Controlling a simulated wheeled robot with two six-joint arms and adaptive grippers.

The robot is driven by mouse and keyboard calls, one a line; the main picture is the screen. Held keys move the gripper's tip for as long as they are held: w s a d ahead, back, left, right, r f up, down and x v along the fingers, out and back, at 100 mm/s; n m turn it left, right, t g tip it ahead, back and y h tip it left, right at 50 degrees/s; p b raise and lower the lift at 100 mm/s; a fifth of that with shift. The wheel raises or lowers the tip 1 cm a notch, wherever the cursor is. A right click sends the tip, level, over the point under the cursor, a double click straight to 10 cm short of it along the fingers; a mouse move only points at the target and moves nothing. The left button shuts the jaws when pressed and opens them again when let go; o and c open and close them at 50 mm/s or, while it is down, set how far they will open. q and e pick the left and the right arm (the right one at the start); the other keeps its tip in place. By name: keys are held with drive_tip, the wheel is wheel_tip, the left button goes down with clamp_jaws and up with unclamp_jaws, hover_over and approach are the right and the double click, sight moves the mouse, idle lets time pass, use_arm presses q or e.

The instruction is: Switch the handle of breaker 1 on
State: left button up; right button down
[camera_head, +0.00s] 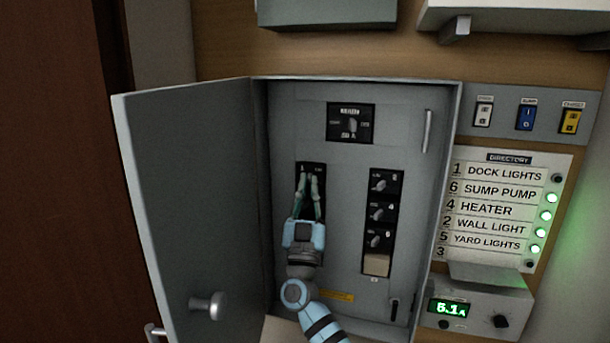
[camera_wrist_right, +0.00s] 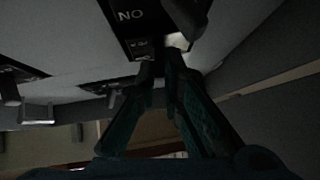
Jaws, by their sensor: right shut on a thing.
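The panel box (camera_head: 347,290) stands open. Breaker 1 (camera_head: 318,169) is a black plate at the top of the left column, with a 1 at its upper left. My right gripper (camera_head: 311,178) reaches up from below over this plate, its green fingers nearly together and shut on the handle, which they hide in the head view. In the right wrist view the fingertips (camera_wrist_right: 166,68) meet at the lower edge of a black plate (camera_wrist_right: 135,18) with letters reading NO. A dark knob-like part (camera_wrist_right: 186,14) shows just above them. The handle's position cannot be told. My left gripper is not in view.
A right column of breakers (camera_head: 384,198) and a main switch (camera_head: 351,123) share the panel. The box door (camera_head: 190,200) hangs open at left. On the directory (camera_head: 487,212), the lamp beside dock lights (camera_head: 557,178) is dark; several others glow green. A meter (camera_head: 448,307) reads 5.1A.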

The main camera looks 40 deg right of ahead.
drive_tip(key=t+y, duration=0.1)
drive_tip(key=n+t+y, duration=0.2)
drive_tip(key=y, duration=0.1)
drive_tip(key=shift+s+d+r, duration=0.2)
drive_tip(key=shift+s+d, duration=0.1)
drive_tip(key=shift+d, duration=0.05)
drive_tip(key=c, duration=1.7)
unclamp_jaws()
drive_tip(key=shift+w+f, duration=0.1)
drive_tip(key=v, duration=1.2)
drive_tip(key=shift+f, duration=0.15)
drive_tip(key=shift+w, duration=0.1)
